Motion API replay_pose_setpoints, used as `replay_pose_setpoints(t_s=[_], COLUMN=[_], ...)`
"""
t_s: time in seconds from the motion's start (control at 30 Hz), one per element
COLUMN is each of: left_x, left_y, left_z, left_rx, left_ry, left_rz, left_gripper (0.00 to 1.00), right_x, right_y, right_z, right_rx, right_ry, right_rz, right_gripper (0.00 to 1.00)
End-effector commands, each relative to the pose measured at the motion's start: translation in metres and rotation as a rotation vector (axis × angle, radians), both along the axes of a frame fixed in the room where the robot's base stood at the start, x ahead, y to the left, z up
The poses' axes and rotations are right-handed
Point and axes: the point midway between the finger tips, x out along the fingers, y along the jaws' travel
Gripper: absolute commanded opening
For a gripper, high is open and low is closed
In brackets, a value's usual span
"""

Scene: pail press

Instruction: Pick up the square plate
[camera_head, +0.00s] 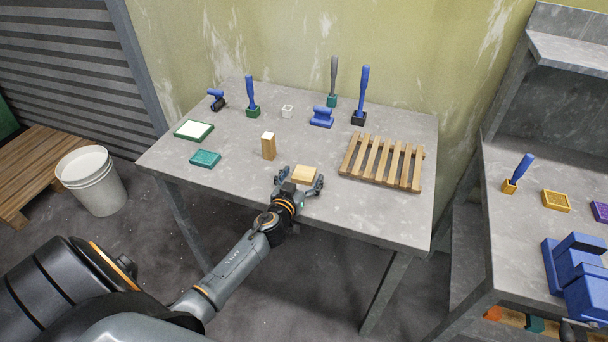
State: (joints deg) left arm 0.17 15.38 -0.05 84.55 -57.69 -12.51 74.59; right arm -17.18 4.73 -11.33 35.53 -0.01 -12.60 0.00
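A small tan square plate (304,174) lies on the grey table near its front edge. My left gripper (302,184) comes in from the front, low over the table, with its fingers spread on the left and right of this plate. I cannot tell whether the fingers touch it. Two other flat square pieces lie at the left of the table: a teal one (205,158) and a green one with a white top (194,130). My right gripper is not in view.
On the grey table (235,180), an upright wooden block (268,146) stands just behind my gripper and a slatted wooden rack (383,162) lies to its right. Several handled stamps stand at the back. A white bucket (90,180) stands on the floor at left; a second bench (510,235) is at right.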

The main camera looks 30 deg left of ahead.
Motion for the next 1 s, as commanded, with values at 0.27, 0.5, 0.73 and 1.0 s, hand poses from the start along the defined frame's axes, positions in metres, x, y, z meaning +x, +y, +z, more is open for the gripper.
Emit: replay_pose_setpoints(t_s=[0.27,0.5,0.73,1.0], left_x=[0.0,0.0,0.0,-0.008], left_y=[0.0,0.0,0.0,-0.002], left_z=[0.0,0.0,0.008,0.042], left_rx=[0.0,0.0,0.002,0.002], left_ry=[0.0,0.0,-0.001,-0.001], left_rz=[0.0,0.0,0.0,-0.002], left_gripper=[0.32,0.31,0.31,0.31], right_x=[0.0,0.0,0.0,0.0], right_y=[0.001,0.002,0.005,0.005], right_z=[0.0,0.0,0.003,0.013], right_rx=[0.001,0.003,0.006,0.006], right_ry=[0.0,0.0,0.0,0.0], right_rz=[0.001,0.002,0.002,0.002], right_gripper=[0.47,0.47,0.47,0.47])
